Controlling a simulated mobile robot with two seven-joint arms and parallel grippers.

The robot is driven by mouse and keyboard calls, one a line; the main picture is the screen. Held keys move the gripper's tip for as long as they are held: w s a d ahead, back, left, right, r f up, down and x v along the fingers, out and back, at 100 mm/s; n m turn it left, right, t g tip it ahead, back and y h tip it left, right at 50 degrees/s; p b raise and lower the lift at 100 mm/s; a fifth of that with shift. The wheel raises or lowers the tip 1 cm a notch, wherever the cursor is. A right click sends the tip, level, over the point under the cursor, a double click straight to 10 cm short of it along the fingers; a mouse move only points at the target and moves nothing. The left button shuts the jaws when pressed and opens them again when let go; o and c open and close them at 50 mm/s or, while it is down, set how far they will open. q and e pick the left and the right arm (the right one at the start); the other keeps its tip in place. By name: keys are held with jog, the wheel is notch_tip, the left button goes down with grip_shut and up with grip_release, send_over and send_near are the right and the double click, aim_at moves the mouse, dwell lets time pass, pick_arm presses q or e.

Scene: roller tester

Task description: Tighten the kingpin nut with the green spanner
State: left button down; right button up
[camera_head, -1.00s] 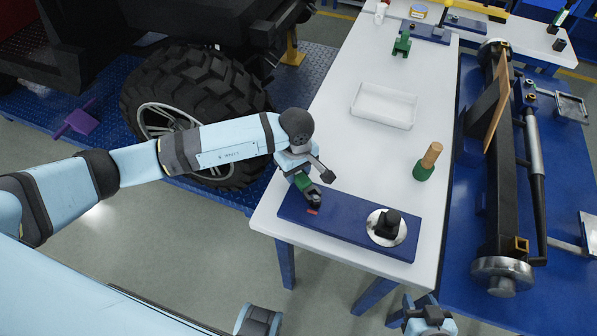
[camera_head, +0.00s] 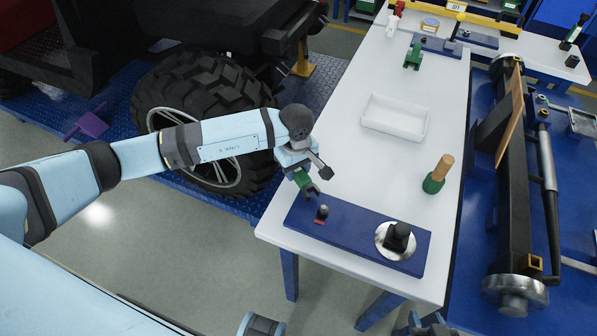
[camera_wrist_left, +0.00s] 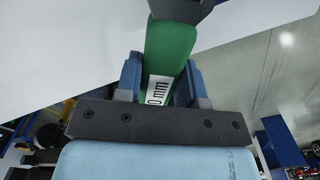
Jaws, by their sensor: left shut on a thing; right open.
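My left gripper (camera_head: 298,172) is shut on the green spanner (camera_head: 303,181), near the left edge of the white table. In the left wrist view the spanner's green handle (camera_wrist_left: 170,45) lies between both fingers, with a white label ending in "0 mm". Its dark head is cut off at the top there. In the head view the head is just behind and left of a small dark nut-like piece (camera_head: 322,212) on the blue board (camera_head: 355,232), apart from it. I cannot tell whether this piece is the kingpin nut. My right gripper (camera_head: 427,323) barely shows at the bottom edge, open.
A dark block (camera_head: 397,238) stands on a silver disc at the board's right end. A white tray (camera_head: 395,131), a green-based wooden-handled tool (camera_head: 437,175) and a green piece (camera_head: 413,57) stand further back. A dark axle assembly (camera_head: 510,180) is at right, a large tyre (camera_head: 200,95) at left.

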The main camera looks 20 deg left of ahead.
pick_arm(q)
jog(key=shift+w, duration=0.15)
jog(key=shift+a, duration=0.1)
pick_arm(e)
jog(key=shift+f, duration=0.3)
pick_arm(q)
jog(key=shift+r+p, duration=0.5)
jog(key=shift+r, duration=0.4)
jog(key=shift+r+p, duration=0.7)
jog(key=shift+r, duration=0.9)
pick_arm(e)
notch_tip(320, 180, up, 2)
jog(key=shift+r, duration=0.25)
jog(key=shift+r+p, duration=0.3)
jog(key=shift+r, duration=0.05)
pick_arm(q)
jog(key=shift+s+a+n, duration=0.3)
jog(key=shift+s+n, duration=0.2)
jog(key=shift+n, duration=0.05)
jog(key=shift+s+a+n, duration=0.3)
jog(key=shift+s+n, duration=0.2)
jog(key=shift+n, duration=0.05)
pick_arm(e)
jog(key=shift+w, duration=0.1)
